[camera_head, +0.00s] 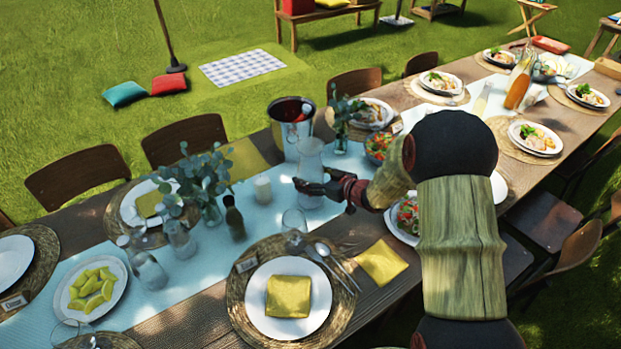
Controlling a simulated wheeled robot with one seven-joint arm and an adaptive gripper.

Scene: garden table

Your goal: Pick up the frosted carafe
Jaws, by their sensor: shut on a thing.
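The frosted carafe (311,160) is a tall, pale, translucent vessel. It stands upright over the light blue runner, just in front of the metal ice bucket. My gripper (318,188) reaches in from the right and is shut on the carafe around its lower body. The dark fingers cover part of that body. I cannot tell whether its base touches the table.
The ice bucket (291,128) stands close behind. A white candle (263,190), a dark bottle (234,216) and a eucalyptus vase (212,212) are to the left. A wine glass (294,222) stands in front. A leafy vase (341,138) is behind right.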

